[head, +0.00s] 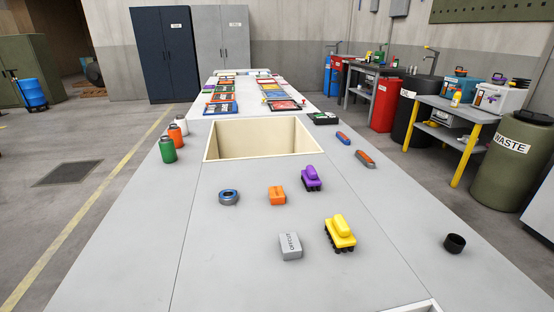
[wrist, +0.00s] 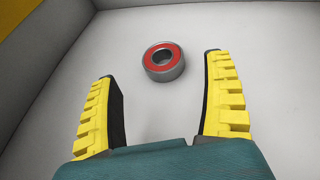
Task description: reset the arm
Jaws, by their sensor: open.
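My gripper (wrist: 160,68) is open and empty in the wrist view, with its two yellow ridged fingers spread wide. A grey metal bearing with a red ring face (wrist: 164,62) lies on a pale floor beyond and between the fingertips. The fingers do not touch it. Pale walls rise around that floor, like the inside of a bin or box. My arm and gripper do not show in the head view.
The grey table holds a square opening (head: 211,143), a blue-ringed bearing (head: 229,197), an orange block (head: 277,196), purple (head: 312,179) and yellow (head: 340,233) wheeled pieces, a grey box (head: 290,247) and a black cup (head: 454,243). Small canisters (head: 167,150) stand at left. The table's front left is clear.

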